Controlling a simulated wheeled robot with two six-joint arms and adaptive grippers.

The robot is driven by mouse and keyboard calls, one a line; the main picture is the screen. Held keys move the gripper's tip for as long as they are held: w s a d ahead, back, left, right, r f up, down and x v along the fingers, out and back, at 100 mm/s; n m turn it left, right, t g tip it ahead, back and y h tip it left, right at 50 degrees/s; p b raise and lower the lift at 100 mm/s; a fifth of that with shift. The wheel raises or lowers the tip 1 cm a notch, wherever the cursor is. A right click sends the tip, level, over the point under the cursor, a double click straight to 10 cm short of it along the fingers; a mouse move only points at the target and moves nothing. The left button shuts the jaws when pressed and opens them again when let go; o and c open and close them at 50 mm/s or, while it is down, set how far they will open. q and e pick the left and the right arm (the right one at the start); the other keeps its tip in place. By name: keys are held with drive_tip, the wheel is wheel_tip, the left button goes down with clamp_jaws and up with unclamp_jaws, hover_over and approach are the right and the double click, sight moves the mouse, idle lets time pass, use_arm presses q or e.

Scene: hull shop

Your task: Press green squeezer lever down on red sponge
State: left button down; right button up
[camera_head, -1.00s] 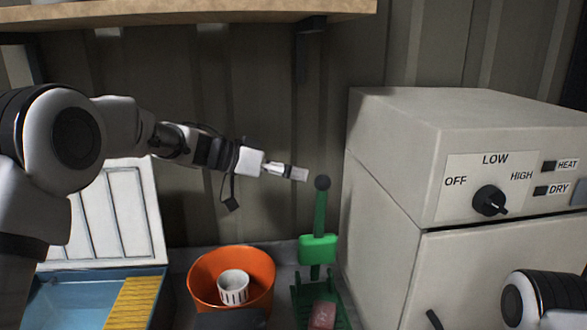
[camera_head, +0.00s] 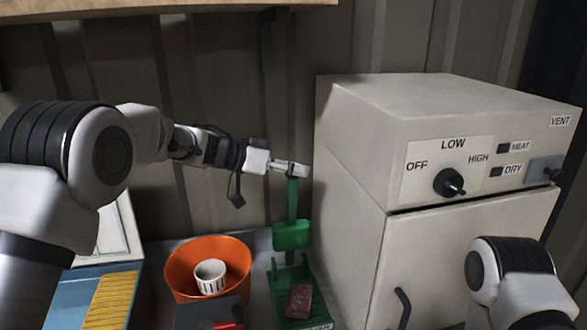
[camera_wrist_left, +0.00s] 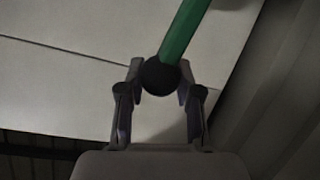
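The green squeezer (camera_head: 291,236) stands on the bench with its lever (camera_head: 292,195) upright. The red sponge (camera_head: 299,301) lies in its lower tray, below the green press block. My left gripper (camera_head: 290,168) is at the top of the lever. In the left wrist view the lever's black knob (camera_wrist_left: 160,76) sits between the two fingers, which close in on both sides of it. The green lever shaft runs up from the knob there. In the head view the gripper hides the knob. My right gripper is not in view; only part of my right arm shows at lower right.
A large beige machine (camera_head: 360,170) with a dial stands close on the squeezer's right. An orange bowl (camera_head: 180,275) with a white cup (camera_head: 210,277) is on its left. A blue basin (camera_head: 63,300) with a yellow slatted board (camera_head: 110,300) lies farther left. A shelf (camera_head: 150,8) hangs above.

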use_arm(q)
drive_tip(key=shift+w+f, duration=0.1)
drive_tip(key=shift+s+d+f+b, duration=0.1)
drive_tip(key=shift+s+f+b, duration=0.1)
drive_tip(key=shift+s+b, duration=0.2)
drive_tip(key=s+d+f+b, duration=0.2)
drive_tip(key=s+f, duration=0.2)
drive_tip(key=s, duration=0.4)
drive_tip(key=s+d+f+b, duration=0.3)
drive_tip(key=s, duration=0.4)
drive_tip(key=shift+s+f+m+t+b, duration=0.3)
drive_tip(key=shift+s+f+m+b, duration=0.05)
drive_tip(key=shift+f+m, duration=0.05)
drive_tip(key=c, duration=0.8)
unclamp_jaws()
drive_tip(key=shift+o, duration=0.2)
drive_tip(key=shift+r, duration=0.1)
